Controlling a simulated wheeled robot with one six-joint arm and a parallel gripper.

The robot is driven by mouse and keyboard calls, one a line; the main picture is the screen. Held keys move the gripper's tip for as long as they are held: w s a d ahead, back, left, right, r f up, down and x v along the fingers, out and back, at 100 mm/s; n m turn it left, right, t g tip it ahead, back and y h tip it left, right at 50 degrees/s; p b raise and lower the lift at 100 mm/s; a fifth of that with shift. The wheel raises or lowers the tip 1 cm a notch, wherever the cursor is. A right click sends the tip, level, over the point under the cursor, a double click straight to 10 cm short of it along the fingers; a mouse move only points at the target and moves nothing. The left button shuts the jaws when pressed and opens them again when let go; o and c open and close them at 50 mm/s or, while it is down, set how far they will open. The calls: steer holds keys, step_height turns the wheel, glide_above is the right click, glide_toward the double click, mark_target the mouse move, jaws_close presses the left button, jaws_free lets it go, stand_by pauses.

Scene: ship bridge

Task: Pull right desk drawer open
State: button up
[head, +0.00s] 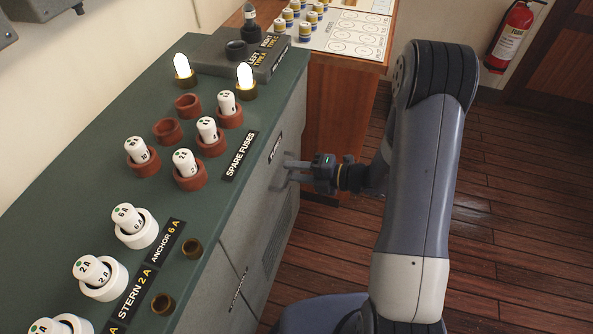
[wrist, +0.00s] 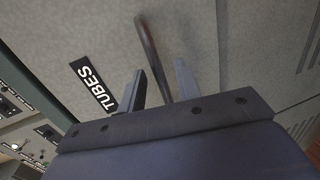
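The right desk drawer (head: 258,190) is a grey front under the green desk top, with a small black label near its upper edge. The front looks flush with the desk. A dark bar handle (wrist: 150,50) stands out from it. My gripper (head: 300,168) is at the drawer front in the head view. In the wrist view my gripper (wrist: 160,82) is open, with the handle between its two fingers and a gap on each side. The handle's lower end is hidden by the gripper body.
The green desk top (head: 95,110) carries several fuses in holders and two lit lamps. A lower-left front (head: 222,290) adjoins the drawer. A wooden cabinet (head: 340,110) stands behind. The plank floor (head: 500,230) to the right is clear. A fire extinguisher (head: 512,35) hangs at the back.

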steer(key=shift+c, duration=0.4)
jaws_close()
